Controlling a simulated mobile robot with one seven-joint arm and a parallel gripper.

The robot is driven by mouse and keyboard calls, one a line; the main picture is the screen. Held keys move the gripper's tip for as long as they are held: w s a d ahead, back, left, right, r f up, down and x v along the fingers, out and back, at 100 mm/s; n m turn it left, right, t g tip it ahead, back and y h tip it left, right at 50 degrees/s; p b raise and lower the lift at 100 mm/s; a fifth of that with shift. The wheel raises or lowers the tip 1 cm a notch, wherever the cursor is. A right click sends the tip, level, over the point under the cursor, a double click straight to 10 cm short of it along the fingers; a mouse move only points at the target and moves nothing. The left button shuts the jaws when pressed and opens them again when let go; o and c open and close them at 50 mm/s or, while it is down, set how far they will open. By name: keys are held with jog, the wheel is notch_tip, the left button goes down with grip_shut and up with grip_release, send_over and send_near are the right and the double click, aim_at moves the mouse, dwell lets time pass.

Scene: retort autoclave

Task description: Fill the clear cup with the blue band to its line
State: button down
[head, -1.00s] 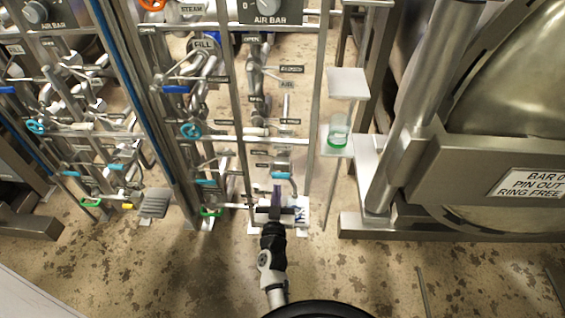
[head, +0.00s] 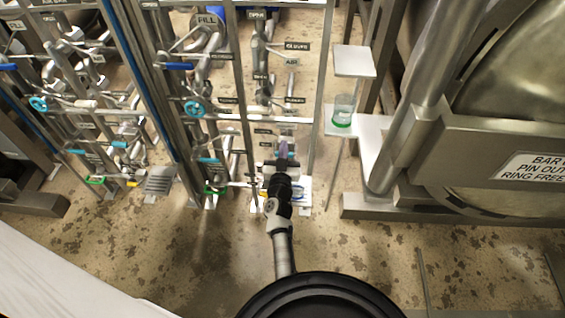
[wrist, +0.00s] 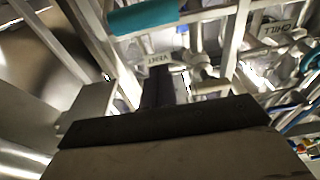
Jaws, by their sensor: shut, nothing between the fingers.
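A clear cup with a green band (head: 342,112) stands upright on a small pale shelf (head: 338,130), right of the valve rack in the head view. I cannot make out a cup with a blue band. A little blue shows on the pale floor plate (head: 303,195) behind my wrist, too hidden to name. My gripper (head: 283,150) is shut and empty, in front of the rack's lower pipes, left of the green-banded cup and lower in the picture. Its dark fingers (wrist: 163,85) show together in the wrist view, below a teal handle (wrist: 145,17).
A second pale plate (head: 354,60) sits above the cup. The valve rack with its blue-handled valve marked FILL (head: 208,20) fills the left and middle. The large metal vessel (head: 510,90) and its frame block the right. The speckled floor in front is mostly clear.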

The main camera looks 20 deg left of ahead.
notch_tip(320, 180, down, 4)
jog(key=shift+w+r+b, duration=0.1)
jog(key=shift+w+b, duration=0.05)
jog(key=shift+b, duration=1.05)
jog(key=shift+a, duration=0.1)
jog(key=shift+f+t+b, duration=0.3)
jog(key=shift+b, duration=0.35)
